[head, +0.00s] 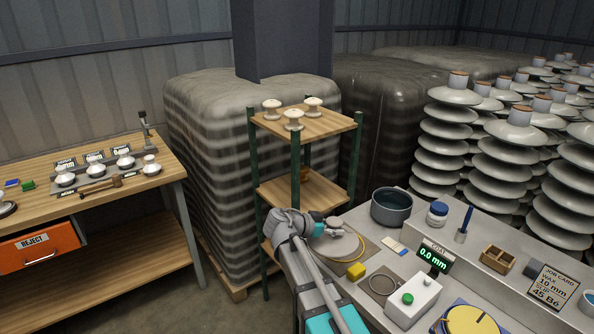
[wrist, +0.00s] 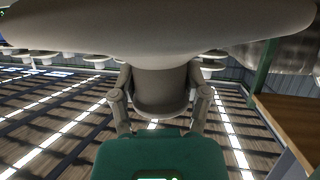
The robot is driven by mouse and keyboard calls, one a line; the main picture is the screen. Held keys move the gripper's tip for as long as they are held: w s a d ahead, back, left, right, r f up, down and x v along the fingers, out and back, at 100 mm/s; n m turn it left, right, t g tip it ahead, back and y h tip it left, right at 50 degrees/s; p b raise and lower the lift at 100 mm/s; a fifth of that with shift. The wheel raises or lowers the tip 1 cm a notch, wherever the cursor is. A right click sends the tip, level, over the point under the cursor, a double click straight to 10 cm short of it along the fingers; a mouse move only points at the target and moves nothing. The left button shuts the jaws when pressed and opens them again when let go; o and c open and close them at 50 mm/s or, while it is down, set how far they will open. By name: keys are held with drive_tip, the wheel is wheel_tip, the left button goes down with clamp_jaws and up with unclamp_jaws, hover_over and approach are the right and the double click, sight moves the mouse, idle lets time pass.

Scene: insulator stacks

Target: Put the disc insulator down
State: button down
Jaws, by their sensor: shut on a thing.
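My gripper (wrist: 160,92) is shut on the cylindrical neck of the grey disc insulator (wrist: 160,28), with one finger on each side. The broad disc fills the top of the wrist view. In the head view my gripper (head: 325,229) is over the bench at the left end, and the pale disc insulator (head: 343,247) shows just beneath it.
A wooden rack (head: 300,125) with small insulators stands behind. Tall insulator stacks (head: 451,135) stand behind right.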

drive_tip(key=w+d+b, duration=0.1)
drive_tip(key=w+d, duration=0.4)
drive_tip(key=w, duration=0.6)
drive_tip(key=shift+w+d+m+t, duration=0.3)
drive_tip(key=shift+w, duration=0.1)
drive_tip(key=shift+s+f, duration=0.1)
drive_tip(key=shift+s, duration=0.15)
